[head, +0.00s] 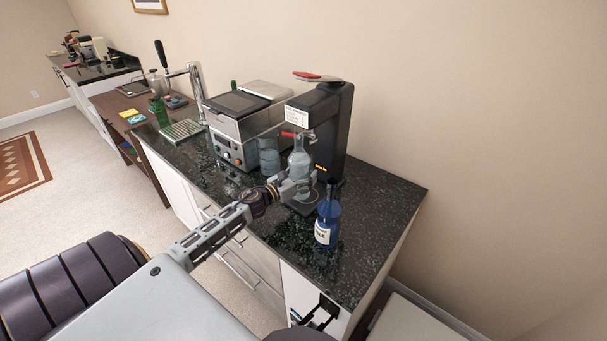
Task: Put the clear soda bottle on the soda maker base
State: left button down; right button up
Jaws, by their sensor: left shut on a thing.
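The clear soda bottle (299,157) stands upright in front of the black soda maker (331,128), under its head with the red lever. My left gripper (297,188) is shut on the lower part of the bottle. The soda maker's base (311,207) shows just below the bottle. I cannot tell whether the bottle's bottom touches it, as the gripper covers part of that area. My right gripper (322,311) seems to show at the bottom edge, mostly cut off; its jaw state is unclear.
A dark blue bottle (327,218) stands on the black counter (375,215), right of the base. A coffee machine (240,125) and a glass jar (269,157) stand to the left, with a tap and drip tray (182,131) beyond. The counter's right end is clear.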

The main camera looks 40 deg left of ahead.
pick_arm(q)
jog(key=shift+w+r, duration=0.1)
jog(key=shift+w, duration=0.05)
dwell(0.3)
jog(key=shift+w+d+f, duration=0.15)
jog(key=shift+w+f, duration=0.05)
jog(key=shift+w, duration=0.25)
jog(key=shift+w+d+f, duration=0.1)
jog(key=shift+w+f, duration=0.1)
jog(key=shift+w, duration=0.2)
jog(key=shift+w+d+f, duration=0.15)
jog(key=shift+w+f, duration=0.55)
jog(key=shift+f, duration=0.1)
jog(key=shift+f, duration=0.1)
jog(key=shift+c, duration=1.3)
grip_release()
jog(key=shift+f, duration=0.1)
